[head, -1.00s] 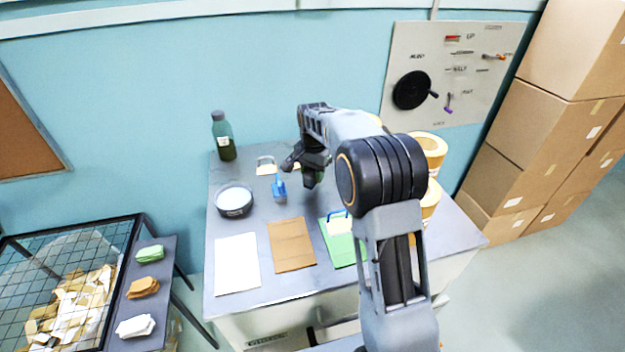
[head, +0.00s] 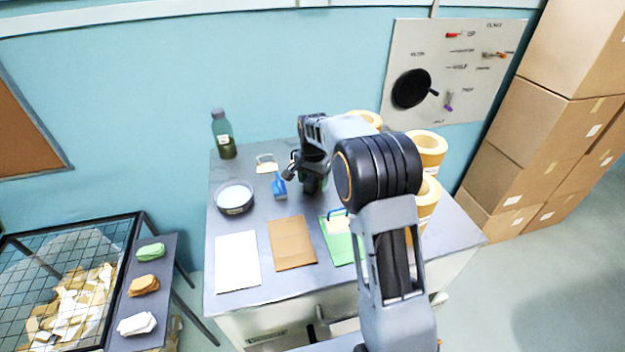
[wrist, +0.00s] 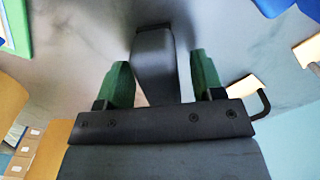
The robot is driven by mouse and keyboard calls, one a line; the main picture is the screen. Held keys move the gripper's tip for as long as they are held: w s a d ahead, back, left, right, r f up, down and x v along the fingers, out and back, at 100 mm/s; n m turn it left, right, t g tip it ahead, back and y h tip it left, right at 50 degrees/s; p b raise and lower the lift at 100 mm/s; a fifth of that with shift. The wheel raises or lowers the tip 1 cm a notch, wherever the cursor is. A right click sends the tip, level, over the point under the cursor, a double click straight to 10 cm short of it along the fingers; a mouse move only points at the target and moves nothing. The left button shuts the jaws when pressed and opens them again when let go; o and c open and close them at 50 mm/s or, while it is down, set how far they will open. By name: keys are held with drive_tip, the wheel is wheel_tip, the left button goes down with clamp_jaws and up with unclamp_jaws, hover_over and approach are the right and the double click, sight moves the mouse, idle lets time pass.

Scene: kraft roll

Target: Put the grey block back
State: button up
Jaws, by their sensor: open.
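My gripper (wrist: 160,85) has two green-padded fingers, spread apart. A dark grey block (wrist: 154,55) stands between them in the wrist view, its near end running down to the gripper's body. A gap shows between the block and the right finger; at the left finger I cannot tell whether they touch. In the head view my gripper (head: 314,184) is low over the table's back middle, right of a blue-handled tool (head: 279,186). The block cannot be made out there behind the gripper and arm.
The grey table (head: 225,300) holds a round dish (head: 235,198), a dark bottle (head: 223,135), white (head: 237,262), brown (head: 292,244) and green (head: 343,240) sheets, and a small handled piece (head: 266,165). Yellow rolls (head: 428,150) stand right of my arm.

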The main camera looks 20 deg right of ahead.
drive_tip(key=shift+r, duration=0.1)
wheel_tip(320, 180, up, 12)
drive_tip(key=s+r+n+t, duration=0.1)
drive_tip(key=s+r+n, duration=0.15)
drive_tip(key=s, duration=0.25)
drive_tip(key=s+f+n+t, duration=0.1)
drive_tip(key=s+f+n, duration=0.1)
drive_tip(key=s, duration=0.9)
drive_tip(key=s+f+n+t, duration=0.2)
drive_tip(key=s+f+n, duration=0.1)
drive_tip(key=s, duration=0.7)
drive_tip(key=shift+s+f+n, duration=0.3)
drive_tip(key=shift+s+n, duration=0.05)
drive_tip(key=shift+n, duration=0.4)
